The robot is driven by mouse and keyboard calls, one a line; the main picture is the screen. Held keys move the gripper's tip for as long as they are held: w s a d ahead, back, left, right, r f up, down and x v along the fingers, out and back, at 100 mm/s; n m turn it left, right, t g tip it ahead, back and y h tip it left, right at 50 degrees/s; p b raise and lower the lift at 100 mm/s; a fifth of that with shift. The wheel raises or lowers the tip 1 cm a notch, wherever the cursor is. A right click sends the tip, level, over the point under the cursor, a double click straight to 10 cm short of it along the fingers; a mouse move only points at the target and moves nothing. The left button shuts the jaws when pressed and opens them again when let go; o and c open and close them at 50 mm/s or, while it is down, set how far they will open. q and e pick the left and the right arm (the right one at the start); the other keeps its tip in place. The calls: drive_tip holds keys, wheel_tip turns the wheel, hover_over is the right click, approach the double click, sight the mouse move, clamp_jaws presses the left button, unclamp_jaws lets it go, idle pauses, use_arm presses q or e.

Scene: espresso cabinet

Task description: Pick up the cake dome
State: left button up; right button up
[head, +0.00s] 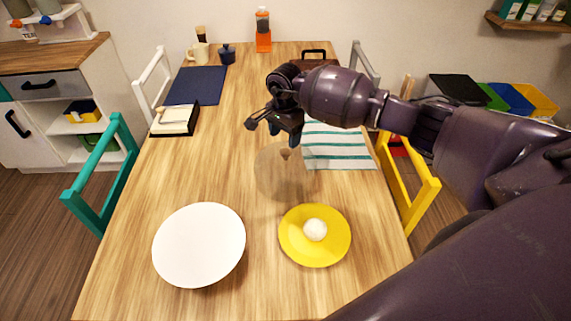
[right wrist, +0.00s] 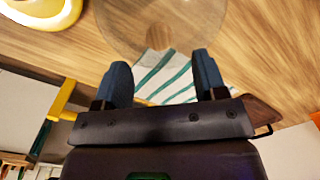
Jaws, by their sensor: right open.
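The cake dome (head: 283,180) is a clear, see-through dome with a small brownish knob on top. It stands on the wooden table, a little behind the yellow plate. In the right wrist view the dome (right wrist: 122,22) shows at the top, its knob between and beyond my fingers. My right gripper (head: 284,137) is open and empty, with its fingers just above the knob in the head view. In the right wrist view its two blue fingertips (right wrist: 160,58) stand wide apart. I cannot tell the exact gap to the knob. My left gripper is not in view.
A yellow plate (head: 291,250) with a white ball (head: 315,230) and a large white plate (head: 199,245) are at the front. A striped cloth (head: 340,151) lies right of the dome. A blue mat (head: 197,85) lies farther back left. Chairs flank the table.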

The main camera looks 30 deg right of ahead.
sight(286, 151)
drive_tip(key=shift+d+f, duration=0.1)
drive_tip(key=shift+f, duration=3.45)
drive_tip(key=shift+c, duration=0.2)
clamp_jaws()
